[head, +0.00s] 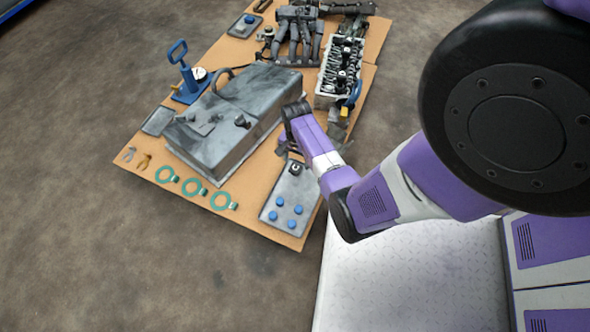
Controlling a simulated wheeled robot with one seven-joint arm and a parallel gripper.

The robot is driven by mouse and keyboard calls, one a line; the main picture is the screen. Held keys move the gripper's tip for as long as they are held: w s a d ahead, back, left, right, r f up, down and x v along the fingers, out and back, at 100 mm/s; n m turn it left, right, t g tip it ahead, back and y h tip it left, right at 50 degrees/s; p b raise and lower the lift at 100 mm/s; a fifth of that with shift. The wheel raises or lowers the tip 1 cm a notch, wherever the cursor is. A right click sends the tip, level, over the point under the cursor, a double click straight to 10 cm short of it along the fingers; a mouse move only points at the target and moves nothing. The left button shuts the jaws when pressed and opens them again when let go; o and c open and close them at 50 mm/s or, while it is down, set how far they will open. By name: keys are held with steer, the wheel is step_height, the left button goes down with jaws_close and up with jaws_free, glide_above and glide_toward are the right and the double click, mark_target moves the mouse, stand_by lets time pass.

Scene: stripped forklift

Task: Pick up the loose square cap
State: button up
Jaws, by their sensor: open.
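A grey tray (269,213) lies at the near right corner of the cardboard-covered surface. It holds several round blue caps and a small dark piece (296,168) at its far end, which may be the loose square cap; its shape is too small to be sure. My gripper (284,152) is mostly hidden behind my own wrist, just beyond the tray's far end and near the dark piece. It is open. I see nothing held in it, and I cannot tell its height above the surface.
A large grey metal tank (225,130) stands left of my gripper. Green rings (194,187) lie along the near edge. A blue-handled tool (186,80) stands at the left. A cylinder head (340,70) and dark machine parts (298,32) fill the far end. Bare floor (130,260) lies in front.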

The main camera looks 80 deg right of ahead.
mark_target(296, 167)
step_height(296, 167, down, 5)
steer(key=b, duration=0.3)
steer(key=shift+w+r, duration=0.1)
steer(key=shift+r, duration=0.05)
jaws_close()
steer(key=shift+r, duration=0.1)
